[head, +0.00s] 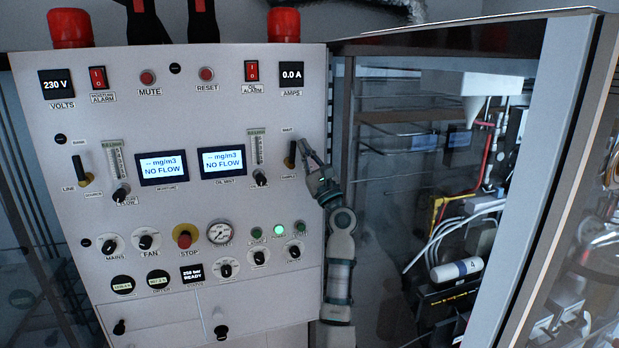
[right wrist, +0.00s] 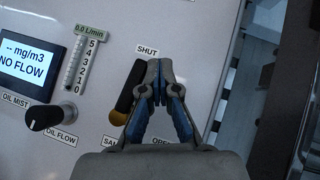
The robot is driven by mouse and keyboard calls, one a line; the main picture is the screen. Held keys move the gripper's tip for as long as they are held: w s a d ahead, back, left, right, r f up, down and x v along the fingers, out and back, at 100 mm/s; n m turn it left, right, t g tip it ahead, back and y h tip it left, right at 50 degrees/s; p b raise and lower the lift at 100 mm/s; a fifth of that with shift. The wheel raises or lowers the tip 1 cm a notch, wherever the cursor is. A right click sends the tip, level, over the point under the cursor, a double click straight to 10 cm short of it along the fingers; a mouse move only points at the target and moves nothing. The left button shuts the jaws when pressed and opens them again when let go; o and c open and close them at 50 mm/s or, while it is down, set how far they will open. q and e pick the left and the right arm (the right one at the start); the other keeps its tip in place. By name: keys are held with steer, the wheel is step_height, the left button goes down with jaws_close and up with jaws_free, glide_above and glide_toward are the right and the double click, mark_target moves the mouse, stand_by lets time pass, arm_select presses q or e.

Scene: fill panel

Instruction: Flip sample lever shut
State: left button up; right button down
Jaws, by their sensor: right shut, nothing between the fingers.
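The sample lever (head: 291,153) is a black handle with a yellow-orange base at the right side of the white panel. In the right wrist view the lever (right wrist: 129,88) stands left of my fingers, its black handle pointing up toward the SHUT label (right wrist: 147,50), its orange end low. My right gripper (head: 305,148) is shut and empty, just right of the lever. In the right wrist view the fingertips (right wrist: 159,82) meet close beside the handle; whether they touch it I cannot tell. The OPEN label (right wrist: 162,140) is partly covered by my gripper. My left gripper is not in view.
The oil mist display (head: 222,161) reads NO FLOW. A flow tube (head: 257,148) and black knob (head: 260,178) sit left of the lever. A similar line lever (head: 80,172) is at the panel's left. Right of the panel stands a glass-fronted cabinet with a metal frame (head: 540,150).

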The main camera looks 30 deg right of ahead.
steer(key=shift+r, duration=0.1)
stand_by(0.5)
step_height(320, 180, up, 10)
steer(key=shift+s+a, duration=0.1)
steer(key=shift+a, duration=0.05)
stand_by(0.7)
